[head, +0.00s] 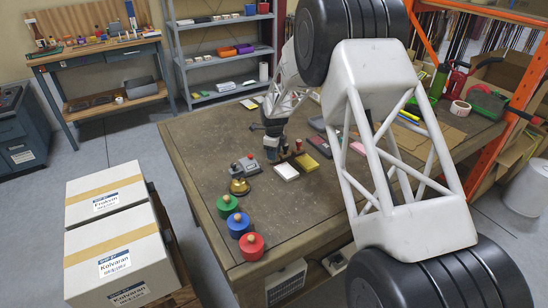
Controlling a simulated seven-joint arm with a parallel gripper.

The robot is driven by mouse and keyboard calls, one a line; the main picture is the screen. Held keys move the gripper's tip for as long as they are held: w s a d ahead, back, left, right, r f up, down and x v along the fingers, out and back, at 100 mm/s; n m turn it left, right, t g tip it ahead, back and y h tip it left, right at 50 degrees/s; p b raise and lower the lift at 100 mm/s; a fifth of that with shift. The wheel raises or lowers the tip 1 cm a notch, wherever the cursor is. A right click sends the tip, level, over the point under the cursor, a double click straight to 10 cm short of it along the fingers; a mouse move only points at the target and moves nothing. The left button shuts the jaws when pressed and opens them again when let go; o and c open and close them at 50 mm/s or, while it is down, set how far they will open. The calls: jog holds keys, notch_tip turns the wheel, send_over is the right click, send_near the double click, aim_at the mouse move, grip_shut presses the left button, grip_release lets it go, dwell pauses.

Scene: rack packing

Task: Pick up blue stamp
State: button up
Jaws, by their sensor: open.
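A round blue stamp (238,225) with a small knob on top stands upright near the table's front left edge. A round green stamp (228,205) is just behind it and a round red stamp (251,246) just in front, in a row. My gripper (271,150) is small in the picture, over the middle of the table, behind and to the right of the blue stamp and well apart from it. It is open; I see nothing held in it. Its fingertips are hard to make out among the dark items there.
Behind the row stand a brass bell (239,186) and grey items (250,166) with coloured knobs. A white-topped pad (285,172) and a yellow pad (307,162) lie to the right. Cardboard boxes (118,245) stand left of the wooden table (200,150). My arm covers the table's right part.

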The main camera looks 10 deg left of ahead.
jog(key=shift+f, duration=0.5)
jog(key=c, duration=0.7)
jog(key=shift+r, duration=0.2)
jog(key=shift+r, duration=0.55)
notch_tip(320, 180, up, 2)
jog(key=s+d, duration=0.2)
jog(key=s, duration=0.2)
jog(key=s+d+r, duration=0.1)
jog(key=s+d, duration=0.1)
jog(key=s, duration=0.3)
jog(key=s+d, duration=0.3)
jog(key=s, duration=0.2)
jog(key=shift+s+r, duration=0.2)
jog(key=shift+r, duration=0.05)
